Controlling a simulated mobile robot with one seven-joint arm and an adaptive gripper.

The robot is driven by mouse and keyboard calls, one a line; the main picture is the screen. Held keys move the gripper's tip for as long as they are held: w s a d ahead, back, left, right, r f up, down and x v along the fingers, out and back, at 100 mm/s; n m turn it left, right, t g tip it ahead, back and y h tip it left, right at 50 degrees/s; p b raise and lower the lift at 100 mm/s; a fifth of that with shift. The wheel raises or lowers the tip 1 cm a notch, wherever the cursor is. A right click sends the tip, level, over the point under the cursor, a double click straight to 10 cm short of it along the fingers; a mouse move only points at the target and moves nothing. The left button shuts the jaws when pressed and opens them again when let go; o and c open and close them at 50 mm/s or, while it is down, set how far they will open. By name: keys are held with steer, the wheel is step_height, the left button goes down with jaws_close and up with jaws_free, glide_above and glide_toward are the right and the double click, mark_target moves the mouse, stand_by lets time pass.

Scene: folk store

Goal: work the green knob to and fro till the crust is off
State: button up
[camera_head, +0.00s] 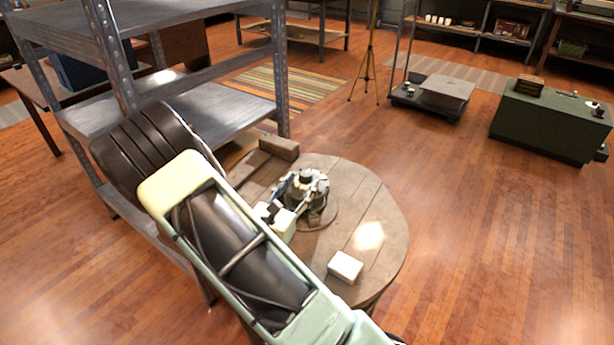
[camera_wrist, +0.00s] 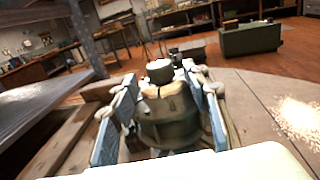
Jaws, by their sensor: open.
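A dark green-grey, rounded knob-like object (camera_head: 312,197) stands on the round wooden table (camera_head: 385,205). In the wrist view the same knob (camera_wrist: 168,122) is upright, with a smaller dark cap on top and a pale tan band below the cap. My gripper (camera_head: 292,192) is at the knob; in the wrist view my gripper (camera_wrist: 162,104) is open, with one blue finger pad on each side of it. I cannot tell whether either pad touches it. Its lower part is hidden in the wrist view, and my gripper covers its left side in the head view. No crust can be made out clearly.
A cream block (camera_head: 345,265) lies near the table's front edge. A brown wooden block (camera_head: 279,148) is at the back edge. A grey metal shelf (camera_head: 235,105) stands close on the left, beside my arm. The table's right side is bare, with a bright glare spot.

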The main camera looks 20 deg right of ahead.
mark_target(303, 180)
steer(key=shift+x, duration=2.2)
steer(key=shift+c, duration=0.4)
jaws_close()
